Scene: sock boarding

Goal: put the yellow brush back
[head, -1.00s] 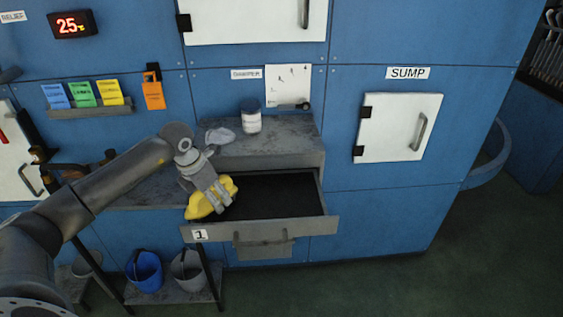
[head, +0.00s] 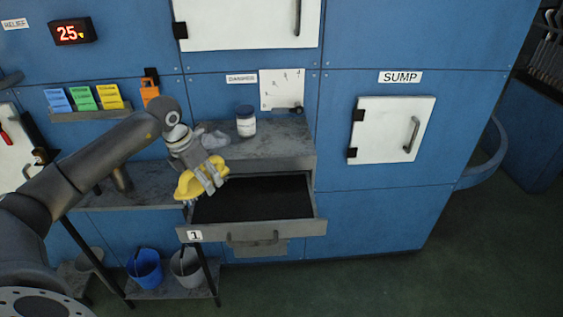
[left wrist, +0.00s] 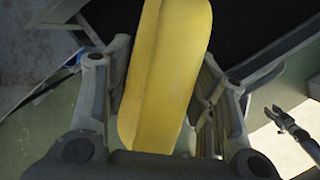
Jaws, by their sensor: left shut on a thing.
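The yellow brush (head: 189,186) is held in my left gripper (head: 211,178), over the left end of the open drawer marked 1 (head: 250,231). In the left wrist view the yellow body (left wrist: 165,75) lies between the two fingers of the left gripper (left wrist: 165,100), which are shut on it. The brush's bristles are not visible. The drawer's dark inside (head: 255,200) looks empty where it shows. My right gripper is not in the head view.
A blue bucket (head: 145,268) and a grey bucket (head: 187,267) stand below.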

